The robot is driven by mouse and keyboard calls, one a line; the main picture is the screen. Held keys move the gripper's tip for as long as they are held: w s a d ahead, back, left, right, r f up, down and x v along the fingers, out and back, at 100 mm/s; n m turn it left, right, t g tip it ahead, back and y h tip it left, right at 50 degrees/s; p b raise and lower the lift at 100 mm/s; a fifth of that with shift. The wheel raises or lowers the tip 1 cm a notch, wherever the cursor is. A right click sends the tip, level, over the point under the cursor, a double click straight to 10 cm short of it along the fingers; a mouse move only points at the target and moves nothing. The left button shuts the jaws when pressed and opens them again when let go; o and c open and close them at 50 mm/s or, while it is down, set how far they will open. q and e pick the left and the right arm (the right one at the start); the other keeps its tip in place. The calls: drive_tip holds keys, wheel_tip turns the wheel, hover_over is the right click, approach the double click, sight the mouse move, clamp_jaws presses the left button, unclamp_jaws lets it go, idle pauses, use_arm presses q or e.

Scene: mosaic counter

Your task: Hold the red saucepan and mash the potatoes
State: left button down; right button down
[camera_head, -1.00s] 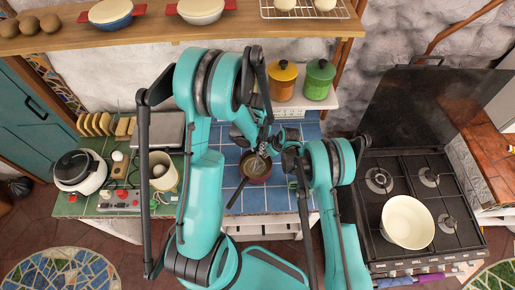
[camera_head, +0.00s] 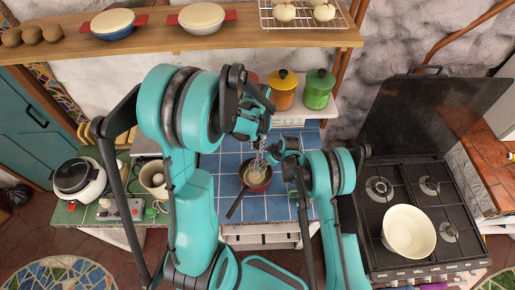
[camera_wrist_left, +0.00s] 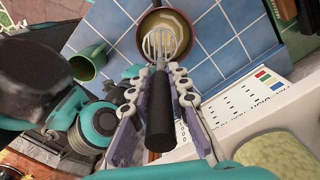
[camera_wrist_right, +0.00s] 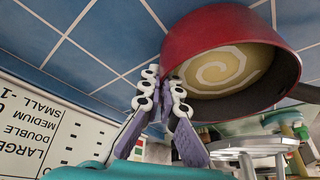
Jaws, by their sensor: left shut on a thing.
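The red saucepan (camera_head: 246,187) stands on the blue tiled counter, its dark handle toward the front left. Pale mash with a spiral mark shows inside it in the right wrist view (camera_wrist_right: 222,72). My left gripper (camera_wrist_left: 158,88) is shut on the black handle of a wire masher (camera_wrist_left: 160,115). The masher's wire head is over the pan's opening; whether it touches the mash I cannot tell. My right gripper (camera_wrist_right: 163,88) is at the pan's outer edge, its fingers close together. Whether they pinch the pan's wall is unclear.
A stove with a cream pot (camera_head: 409,232) stands at the right. Yellow (camera_head: 284,90) and green (camera_head: 320,90) canisters stand behind the counter. A rice cooker (camera_head: 75,178) is at the left. A green mug (camera_wrist_left: 88,62) is near the pan.

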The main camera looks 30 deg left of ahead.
drive_tip(key=c, duration=2.2)
unclamp_jaws()
drive_tip(key=o, duration=0.6)
drive_tip(key=shift+c, duration=0.2)
drive_tip(key=shift+r, duration=0.1)
drive_tip(key=v, duration=1.1)
drive_tip(key=shift+d+r, duration=0.15)
drive_tip(key=shift+r, duration=0.25)
drive_tip(key=shift+s, duration=0.1)
